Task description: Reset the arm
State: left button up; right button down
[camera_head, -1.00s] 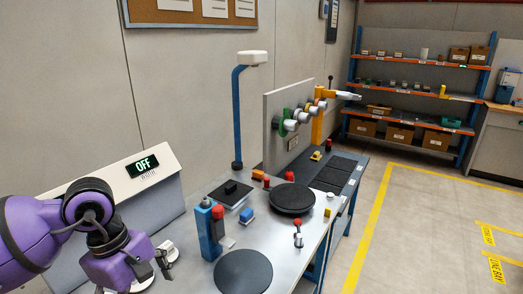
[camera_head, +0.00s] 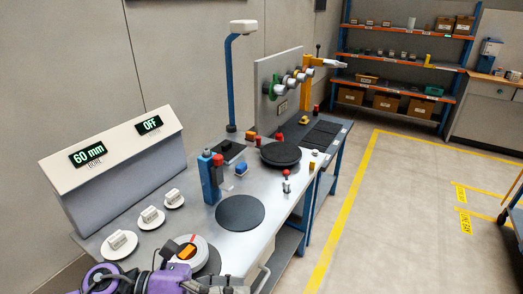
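My purple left arm lies low along the bottom edge of the view, in front of the bench's near end. Its gripper (camera_head: 217,288) is at the bottom edge, partly cut off, with dark finger parts pointing right. I cannot tell whether it is open or shut, and I see nothing clearly held in it. A round white dial with an orange block (camera_head: 187,251) sits on the bench just behind the arm and is partly hidden by it. My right gripper is not in view.
A sloped console (camera_head: 120,165) reads "60 mm" and "OFF". Several white knobs (camera_head: 151,215) stand before it.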

pick_arm(q)
jog(key=w+a+f+n+t+y, duration=0.1)
jog(key=a+f+n+t+y, duration=0.3)
jog(key=n, duration=0.6)
jog(key=w+a+f+n+t+y+p, duration=0.1)
jog(key=a+f+n+t+y, duration=0.2)
jog(key=n+t, duration=0.5)
jog(key=w+a+f+n+t+y, duration=0.2)
jog(key=a+f+n+t+y, duration=0.15)
jog(key=n, duration=0.85)
jog(key=s+a+f+n+g+y, duration=0.2)
jog(key=s+f+n+g, duration=0.2)
jog(key=s+f+n, duration=0.3)
jog(key=s+a+f+n+g+y+p, duration=0.1)
jog(key=s+a+f+n+g+y, duration=0.2)
jog(key=s+f+n, duration=0.4)
jog(key=s+f, duration=0.6)
jog(key=shift+a+f+n+g+y, duration=0.2)
jog(key=shift+f+n+g+y, duration=0.1)
jog(key=shift+n+g+y, duration=0.1)
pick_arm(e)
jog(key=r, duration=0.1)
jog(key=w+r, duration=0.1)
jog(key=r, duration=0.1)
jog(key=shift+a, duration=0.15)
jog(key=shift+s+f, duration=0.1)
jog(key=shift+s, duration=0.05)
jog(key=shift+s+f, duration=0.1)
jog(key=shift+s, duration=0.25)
